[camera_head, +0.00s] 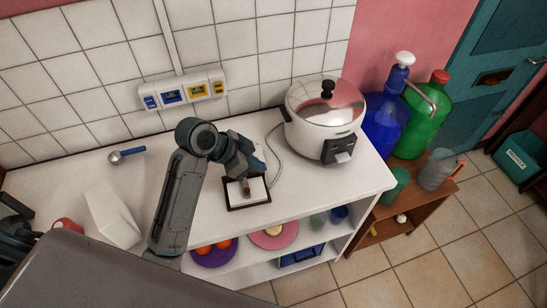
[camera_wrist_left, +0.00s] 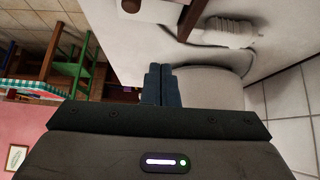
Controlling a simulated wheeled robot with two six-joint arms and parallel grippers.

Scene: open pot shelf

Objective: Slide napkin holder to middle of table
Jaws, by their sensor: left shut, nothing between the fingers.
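The napkin holder (camera_head: 258,190) is a dark brown tray with white napkins and a brownish upright piece on it. It lies on the white counter near its front edge, left of the rice cooker. In the left wrist view part of its dark wooden frame (camera_wrist_left: 194,17) shows at the top edge. My left gripper (camera_head: 257,166) is just behind and above the holder, partly overlapping it in the head view. Its fingers (camera_wrist_left: 161,84) are shut with nothing between them. Contact with the holder cannot be told. My right gripper is not in view.
A white rice cooker (camera_head: 318,125) with its cord stands to the right. Plates of food sit on the shelf below. The counter's middle-left is largely clear.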

